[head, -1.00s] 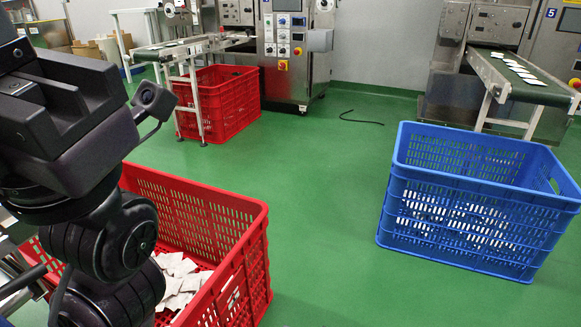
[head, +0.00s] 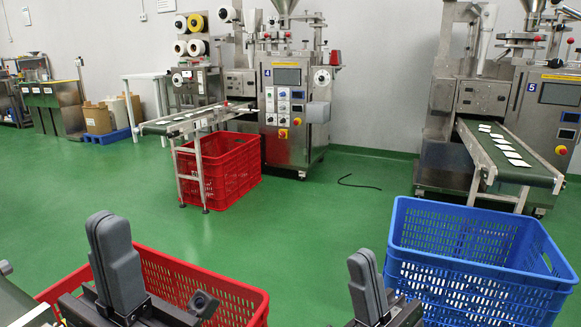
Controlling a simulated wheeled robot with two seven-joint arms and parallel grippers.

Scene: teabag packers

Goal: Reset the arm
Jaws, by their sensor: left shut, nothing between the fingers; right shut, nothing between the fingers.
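My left gripper (head: 114,250) points up at the lower left of the head view, with its grey fingers together and nothing held. It stands in front of the near red crate (head: 225,294). My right gripper (head: 367,284) is also upright with its fingers shut and empty, at the bottom, just left of the blue crate (head: 475,275). The lower parts of both grippers run off the bottom edge of the view.
A far red crate (head: 217,168) stands under the left conveyor (head: 195,119) of packer 4 (head: 287,100). The right conveyor (head: 508,160) carries several white teabags. A black cable (head: 358,184) lies on the green floor (head: 290,225). The floor between the crates is clear.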

